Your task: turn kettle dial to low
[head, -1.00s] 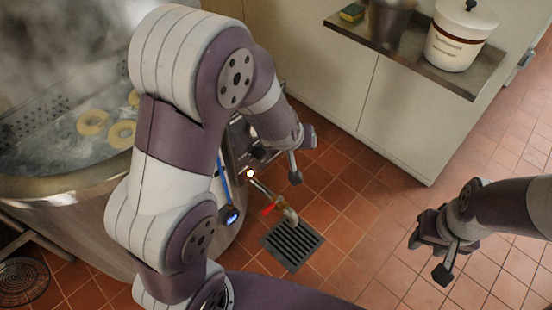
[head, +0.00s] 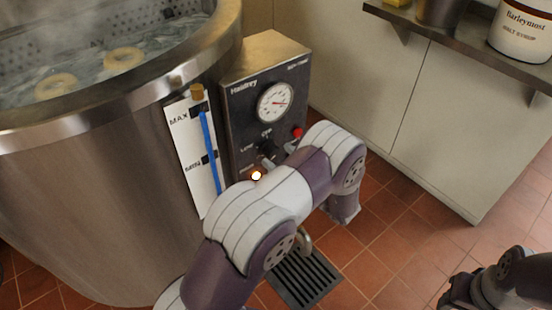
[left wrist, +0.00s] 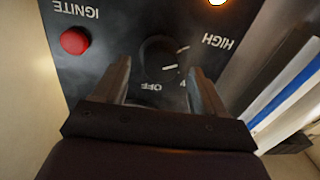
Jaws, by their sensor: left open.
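The black kettle dial (head: 266,149) is on the front of the steel control box (head: 240,107), with OFF, LOW and HIGH marks around it. In the left wrist view the panel appears upside down, and the dark dial (left wrist: 158,54) shows between and beyond my fingertips. Its pointer direction is unclear. My left gripper (left wrist: 160,80) is open, with a finger on each side of the dial; I cannot tell whether they touch it. My right gripper (head: 462,290) is cut off at the lower right.
The red ignite button (head: 297,132) is close beside the dial. A lamp (head: 256,175) glows below it. A round gauge (head: 275,102) is above. The level gauge (head: 196,150) and steaming kettle (head: 110,190) are left. A floor grate (head: 303,278) lies below; a shelf (head: 455,40) is right.

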